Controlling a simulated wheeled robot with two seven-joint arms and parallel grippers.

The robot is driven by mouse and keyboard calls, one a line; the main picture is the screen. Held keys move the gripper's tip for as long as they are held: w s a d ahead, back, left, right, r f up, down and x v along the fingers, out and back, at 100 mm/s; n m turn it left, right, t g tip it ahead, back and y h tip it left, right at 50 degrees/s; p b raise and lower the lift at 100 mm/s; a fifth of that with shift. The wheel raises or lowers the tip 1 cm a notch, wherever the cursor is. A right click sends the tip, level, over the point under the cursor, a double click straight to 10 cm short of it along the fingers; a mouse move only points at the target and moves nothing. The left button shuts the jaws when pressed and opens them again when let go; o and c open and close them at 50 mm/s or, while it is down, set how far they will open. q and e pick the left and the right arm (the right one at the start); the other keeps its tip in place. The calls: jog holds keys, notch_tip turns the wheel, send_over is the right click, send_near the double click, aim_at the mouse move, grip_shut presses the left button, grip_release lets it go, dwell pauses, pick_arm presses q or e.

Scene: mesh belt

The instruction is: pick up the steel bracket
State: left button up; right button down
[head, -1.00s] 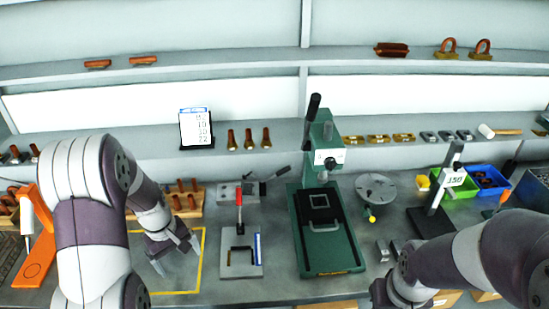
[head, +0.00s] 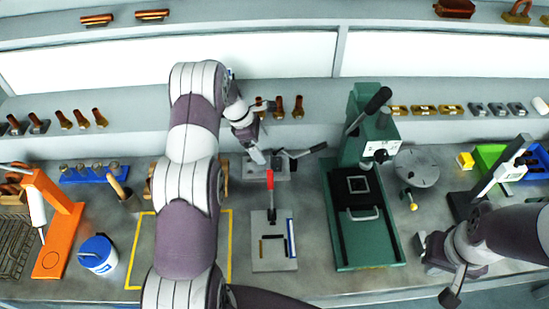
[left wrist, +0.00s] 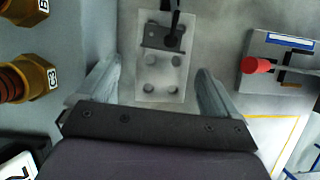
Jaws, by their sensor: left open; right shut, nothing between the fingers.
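A pale grey plate with several round holes (left wrist: 163,84) lies between the fingers of my open left gripper (left wrist: 158,82) in the left wrist view. A small darker grey metal piece (left wrist: 153,37) sits at its top end, with a clamp's dark foot over it. I cannot tell for certain which of these is the steel bracket. In the head view my left gripper (head: 257,157) is over this clamp fixture (head: 281,170) below the lower shelf and partly hides it. The left gripper is empty. My right gripper (head: 447,275) is shut and empty at the lower right.
A red-handled clamp fixture (head: 272,257) stands just in front. A green press (head: 365,222) stands to the right. Copper-coloured bolts (head: 298,106) stand on the shelf close behind my left gripper. A blue-lidded tub (head: 98,257) and an orange stand (head: 58,240) are left.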

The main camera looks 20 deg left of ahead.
aim_at(268, 164)
pick_arm(q)
jog(key=p+x, duration=0.3)
jog(key=x, duration=0.3)
jog(key=shift+s, duration=0.15)
jog(key=shift+f, duration=0.25)
jog(key=shift+r, duration=0.1)
jog(key=c, duration=1.1)
jog(key=shift+c, duration=0.2)
